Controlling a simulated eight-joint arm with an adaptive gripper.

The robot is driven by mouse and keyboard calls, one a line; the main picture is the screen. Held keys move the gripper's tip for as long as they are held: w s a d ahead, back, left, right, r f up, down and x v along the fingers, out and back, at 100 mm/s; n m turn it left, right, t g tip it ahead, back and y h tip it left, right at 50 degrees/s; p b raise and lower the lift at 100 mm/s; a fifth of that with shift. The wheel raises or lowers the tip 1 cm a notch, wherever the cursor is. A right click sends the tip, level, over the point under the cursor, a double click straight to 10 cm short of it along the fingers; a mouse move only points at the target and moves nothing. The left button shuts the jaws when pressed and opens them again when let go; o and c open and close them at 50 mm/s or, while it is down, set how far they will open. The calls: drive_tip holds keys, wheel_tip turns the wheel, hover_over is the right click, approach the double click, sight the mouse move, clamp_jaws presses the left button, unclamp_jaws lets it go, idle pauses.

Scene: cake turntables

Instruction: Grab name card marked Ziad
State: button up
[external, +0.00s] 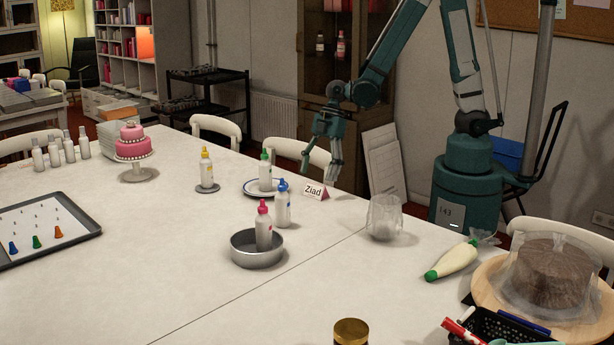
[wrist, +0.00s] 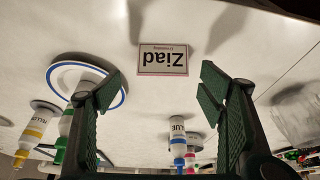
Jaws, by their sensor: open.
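The name card marked Ziad (external: 313,191) is a small white tent-shaped card with a pinkish-red side, standing on the white table. In the wrist view the Ziad card (wrist: 163,60) appears upside down, ahead of and between my fingers. My gripper (external: 334,176) is above the table, close to the card at its back right side. In the wrist view my gripper (wrist: 162,90) shows two green-padded fingers spread wide with nothing between them. The card appears apart from both fingers.
A green-capped bottle (external: 265,172) stands on a blue-rimmed plate (external: 250,190) left of the card. A blue-capped bottle (external: 283,205) stands in front, with a red-capped bottle (external: 263,228) in a round pan (external: 257,257). A clear bag-like object (external: 384,218) is to the right.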

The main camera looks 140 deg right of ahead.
sight(316, 185)
drive_tip(key=shift+a+b+x, duration=0.15)
drive_tip(key=shift+b+x, duration=0.35)
drive_tip(key=shift+x, duration=0.8)
drive_tip(key=shift+a+b+x, duration=0.1)
drive_tip(key=shift+b+x, duration=0.35)
drive_tip(key=shift+x, duration=0.85)
drive_tip(key=shift+w, duration=0.1)
drive_tip(key=c, duration=0.8)
